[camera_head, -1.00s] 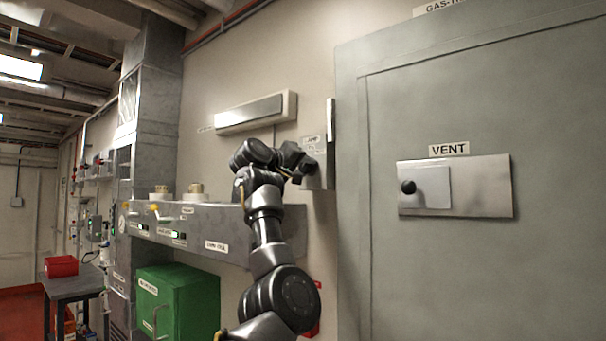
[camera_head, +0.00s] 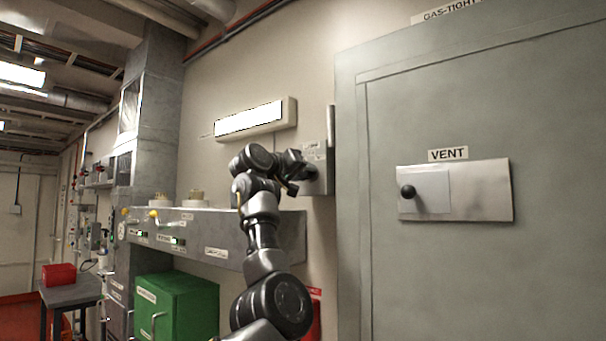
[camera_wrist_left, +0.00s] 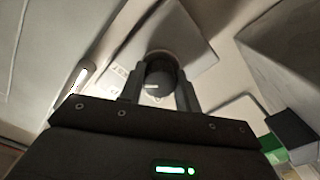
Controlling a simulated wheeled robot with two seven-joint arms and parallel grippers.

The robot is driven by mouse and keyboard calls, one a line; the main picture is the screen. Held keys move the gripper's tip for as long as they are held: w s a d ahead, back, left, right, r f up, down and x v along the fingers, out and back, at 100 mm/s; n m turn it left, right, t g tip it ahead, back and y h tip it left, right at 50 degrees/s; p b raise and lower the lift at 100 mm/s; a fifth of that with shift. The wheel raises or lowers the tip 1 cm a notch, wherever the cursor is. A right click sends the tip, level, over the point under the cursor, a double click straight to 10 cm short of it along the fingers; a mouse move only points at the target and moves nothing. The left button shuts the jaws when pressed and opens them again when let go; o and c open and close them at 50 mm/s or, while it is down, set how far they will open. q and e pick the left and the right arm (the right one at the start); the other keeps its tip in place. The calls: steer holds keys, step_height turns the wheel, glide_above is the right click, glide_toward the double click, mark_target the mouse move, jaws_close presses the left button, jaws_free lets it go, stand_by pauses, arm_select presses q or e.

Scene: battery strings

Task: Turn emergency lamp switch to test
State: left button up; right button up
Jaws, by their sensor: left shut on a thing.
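The emergency lamp (camera_head: 250,119) is a long fixture on the wall, and its panel glows bright white. The grey switch box (camera_head: 322,180) is on the wall below and right of it, beside the door frame. In the left wrist view the box (camera_wrist_left: 190,38) carries a dark round knob (camera_wrist_left: 158,76) with a pale mark. My left gripper (camera_head: 308,174) is at the box, and in the wrist view its two fingers (camera_wrist_left: 160,92) are shut on the knob, one on each side. The label by the knob is partly hidden. My right gripper is not in view.
A grey door with a VENT plate (camera_head: 455,190) and black knob stands right of the box. A grey shelf or duct (camera_head: 210,235) runs along the wall at left, above a green cabinet (camera_head: 178,305). A red bin (camera_head: 59,274) sits on a table farther left.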

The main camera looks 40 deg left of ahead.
arm_select(q)
steer(key=o, duration=1)
steer(key=shift+c, duration=0.2)
steer(key=shift+s+f+b, duration=0.15)
steer(key=shift+s+b, duration=0.3)
steer(key=shift+s, duration=0.1)
steer(key=s+b, duration=0.4)
steer(key=s, duration=0.5)
steer(key=shift+s+b, duration=0.3)
steer(key=shift+s, duration=0.1)
